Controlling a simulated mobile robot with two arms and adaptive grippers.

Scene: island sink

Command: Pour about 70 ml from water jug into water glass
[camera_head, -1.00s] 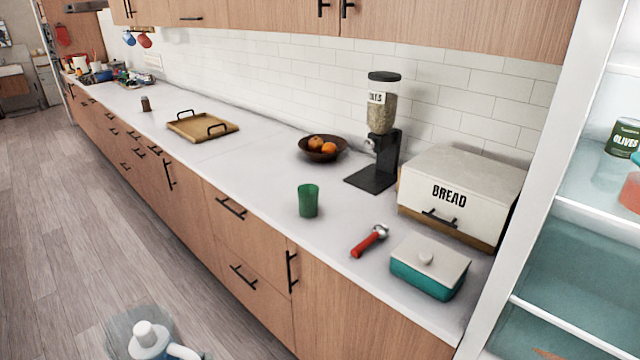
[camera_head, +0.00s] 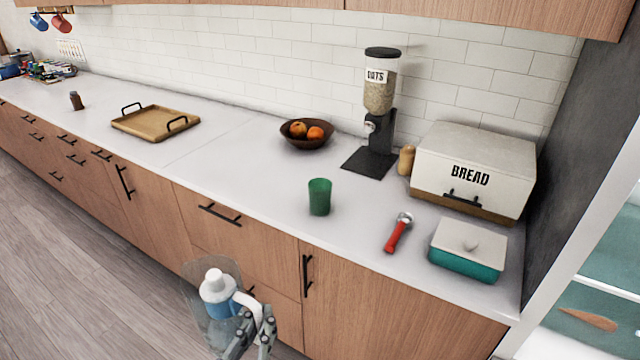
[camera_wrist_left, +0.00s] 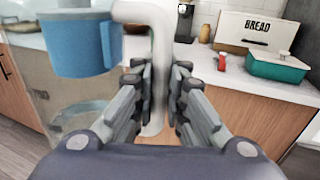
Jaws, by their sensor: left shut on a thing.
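The water jug (camera_head: 222,302) is a clear pitcher with a white lid knob, a blue insert and a white handle. My left gripper (camera_head: 256,328) is shut on its white handle, holding it upright in front of the cabinets, below counter height. In the left wrist view the fingers (camera_wrist_left: 158,88) clamp the handle, and the blue insert (camera_wrist_left: 82,42) shows at the left. The green water glass (camera_head: 320,197) stands upright on the counter near its front edge, ahead and to the right of the jug. I cannot tell the water level in either. My right gripper is out of view.
A red-handled tool (camera_head: 397,235) and a teal dish with lid (camera_head: 468,250) lie right of the glass. A fruit bowl (camera_head: 297,143), an oats dispenser (camera_head: 379,110) and a bread box (camera_head: 473,170) stand behind.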

